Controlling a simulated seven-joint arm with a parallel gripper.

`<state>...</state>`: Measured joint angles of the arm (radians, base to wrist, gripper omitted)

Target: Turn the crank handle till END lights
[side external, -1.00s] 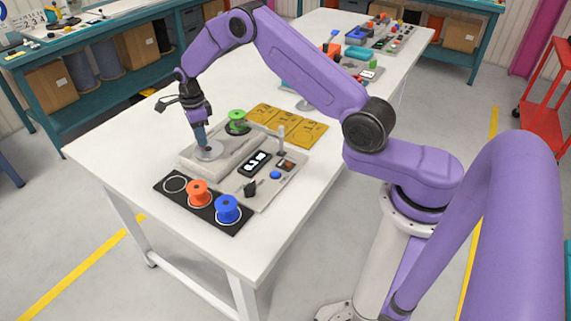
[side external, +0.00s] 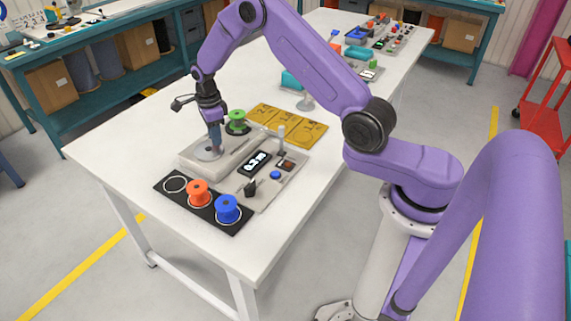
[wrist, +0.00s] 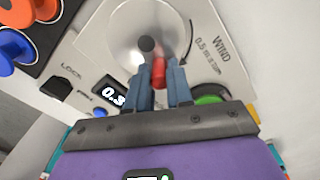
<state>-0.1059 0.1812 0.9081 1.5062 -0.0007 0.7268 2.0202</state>
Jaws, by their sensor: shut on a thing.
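The crank is a silver disc (side external: 206,154) on the grey winding unit, and it also shows in the wrist view (wrist: 122,42). Its red handle (wrist: 158,70) stands between the two fingers of my gripper (wrist: 162,84), which is shut on it. In the side view my gripper (side external: 215,148) reaches down to the right part of the disc. A curved arrow and the words WIND and 0.5 m/turn are printed beside the disc. The display (side external: 255,163) appears to read 0.3 m; the wrist view cuts it off. No lit END light can be made out.
A green reel (side external: 237,121) stands behind the disc. A black knob (side external: 251,188) and blue button (side external: 275,174) are on the panel. Orange (side external: 199,192) and blue (side external: 228,209) reels stand on a black mat. Yellow plates (side external: 287,125) lie behind. The table's left side is clear.

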